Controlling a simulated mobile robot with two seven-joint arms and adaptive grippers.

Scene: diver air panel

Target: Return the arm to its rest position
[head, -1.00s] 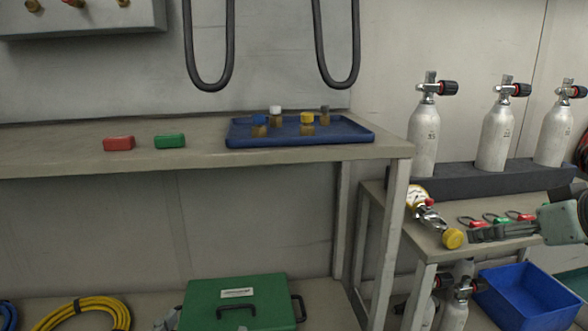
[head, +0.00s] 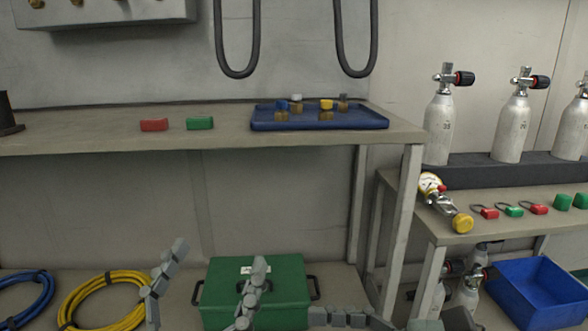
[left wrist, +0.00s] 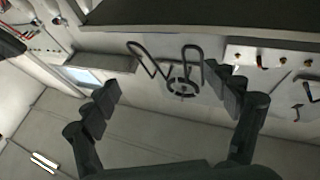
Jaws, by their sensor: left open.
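My left gripper (head: 220,254) rises from the bottom edge of the head view, its two grey fingers spread and empty in front of the green case. In the left wrist view its fingers (left wrist: 170,90) stand wide apart with nothing between them. Part of what appears to be my right gripper (head: 350,318) lies along the bottom edge of the head view. Its opening is hidden, so I cannot tell its state.
The bench holds a blue tray (head: 275,126) with several capped fittings, a red block (head: 154,125) and a green block (head: 200,123). A gauge assembly (head: 440,200) lies on the right table. The green case (head: 285,270) stands below, beside a yellow hose coil (head: 75,300).

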